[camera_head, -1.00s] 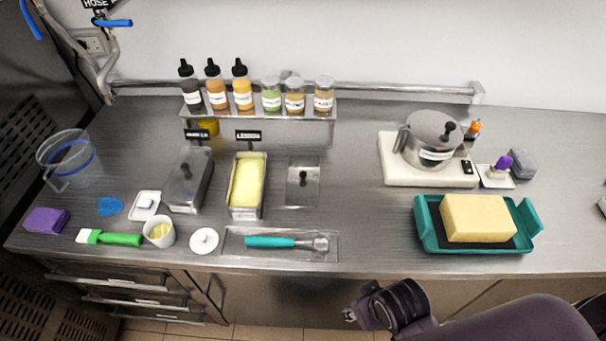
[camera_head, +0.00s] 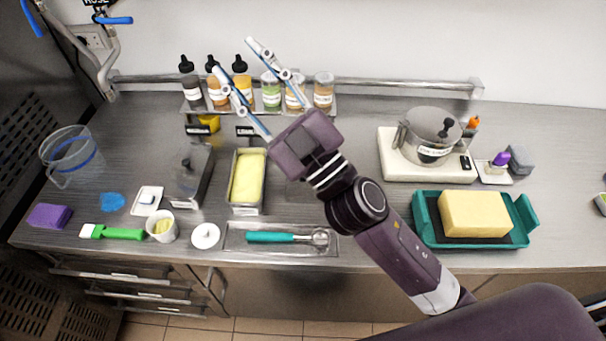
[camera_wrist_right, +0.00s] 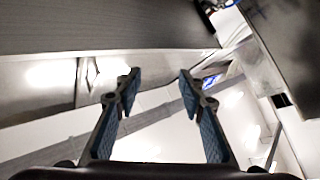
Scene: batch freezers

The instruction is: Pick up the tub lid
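A flat metal tub lid (camera_head: 297,192) lies on the counter, right of the open metal tub (camera_head: 234,208) of pale yellow ice cream. My right arm and gripper now hide most of this lid in the head view. Another metal tub (camera_head: 190,184), with a lid on it, stands left of the open one. My right gripper (camera_head: 234,56) is raised over the counter, its fingers pointing up and left across the bottle shelf. It is open and empty; the wrist view also shows its fingers (camera_wrist_right: 158,80) apart with nothing between them. My left gripper is not in view.
A shelf (camera_head: 240,105) of bottles and jars stands behind the tubs. A tray with a teal-handled scoop (camera_head: 270,237), a small white round lid (camera_head: 206,235) and a paper cup (camera_head: 161,229) lie in front. A teal tray (camera_head: 425,225) with a yellow block is at right.

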